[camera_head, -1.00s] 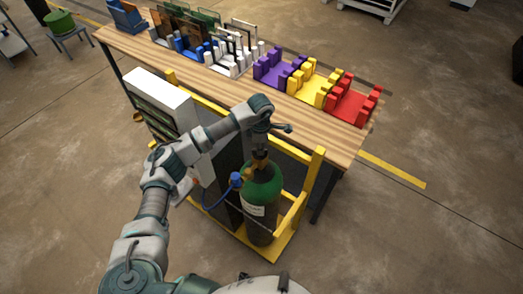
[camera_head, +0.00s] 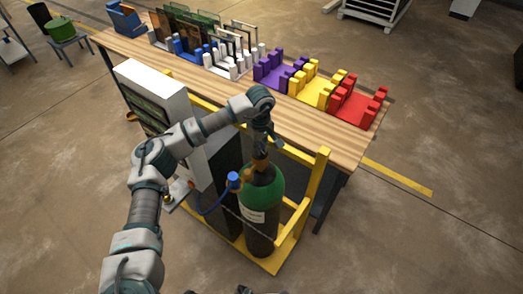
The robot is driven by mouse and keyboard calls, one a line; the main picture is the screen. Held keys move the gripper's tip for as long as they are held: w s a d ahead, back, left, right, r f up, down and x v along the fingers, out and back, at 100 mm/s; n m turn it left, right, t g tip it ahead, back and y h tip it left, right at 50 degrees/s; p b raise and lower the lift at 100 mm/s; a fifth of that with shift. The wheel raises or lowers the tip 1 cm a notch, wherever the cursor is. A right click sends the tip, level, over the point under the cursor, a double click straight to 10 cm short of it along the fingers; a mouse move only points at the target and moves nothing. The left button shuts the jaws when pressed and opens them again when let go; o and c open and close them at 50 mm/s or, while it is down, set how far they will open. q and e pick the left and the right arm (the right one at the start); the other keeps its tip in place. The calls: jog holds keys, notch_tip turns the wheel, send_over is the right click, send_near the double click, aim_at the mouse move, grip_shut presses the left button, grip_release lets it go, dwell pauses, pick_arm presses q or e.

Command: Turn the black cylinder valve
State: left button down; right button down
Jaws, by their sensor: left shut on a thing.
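A gas cylinder (camera_head: 262,205) with a green top and a dark lower body stands upright in a yellow cart, with a white label on its side. Its valve, at the neck, is largely hidden by my gripper. My left gripper (camera_head: 260,151) points down from above onto the top of the cylinder and is shut on the valve. A brass regulator with a blue part (camera_head: 233,179) sits at the left of the neck, with a blue hose running down from it. My right gripper is not in view.
The yellow cart (camera_head: 317,190) has a post right of the cylinder. A white cabinet (camera_head: 152,92) stands to the left. Behind is a wooden table (camera_head: 337,129) with purple (camera_head: 273,69), yellow (camera_head: 315,87) and red racks (camera_head: 357,106). Floor at the right is clear.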

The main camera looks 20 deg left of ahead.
pick_arm(q)
jog(key=shift+w+a+r+m+b, duration=0.1)
jog(key=shift+m+b, duration=0.3)
jog(key=shift+m, duration=0.75)
jog(key=shift+w+a+r+m+b, duration=0.1)
jog(key=shift+m+b, duration=0.3)
jog(key=shift+m, duration=0.75)
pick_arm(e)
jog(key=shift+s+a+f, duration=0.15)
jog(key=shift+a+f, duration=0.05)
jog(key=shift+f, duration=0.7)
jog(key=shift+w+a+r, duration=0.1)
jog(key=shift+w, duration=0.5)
pick_arm(q)
jog(key=c, duration=1.2)
grip_release()
jog(key=shift+w+f, duration=0.1)
jog(key=shift+f, duration=0.05)
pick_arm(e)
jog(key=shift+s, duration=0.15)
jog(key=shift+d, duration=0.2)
